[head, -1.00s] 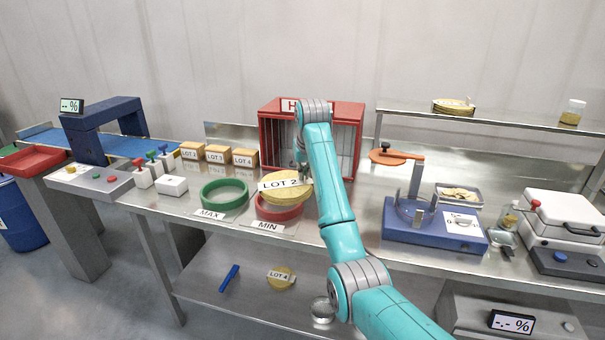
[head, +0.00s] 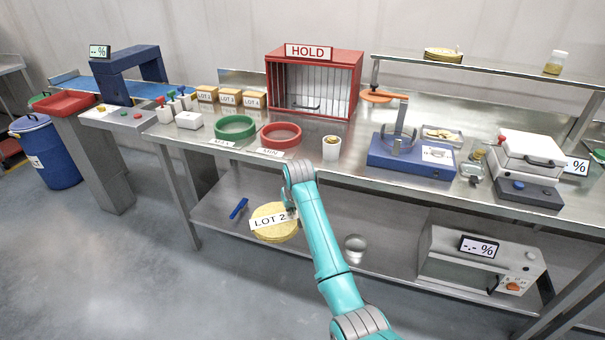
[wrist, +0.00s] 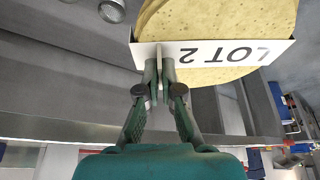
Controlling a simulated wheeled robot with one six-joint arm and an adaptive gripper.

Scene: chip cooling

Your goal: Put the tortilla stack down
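The tortilla stack (head: 275,232) is a round yellow pile with a white band (head: 268,220) reading LOT 2. It hangs in front of the lower shelf (head: 215,215), below worktop height; I cannot tell whether it touches the shelf. My gripper (head: 291,214) is shut on the band at the stack's right side. In the wrist view the fingers (wrist: 160,72) pinch the band's edge, with the stack (wrist: 215,25) beyond them. The part of the shelf behind the stack is hidden.
A blue tool (head: 238,208) lies left of the stack on the lower shelf, and a round shiny bowl (head: 355,246) stands to the right. Above are the worktop edge, a green ring (head: 235,134), a red ring (head: 281,142), a white cup (head: 331,154) and the red HOLD cage (head: 314,49).

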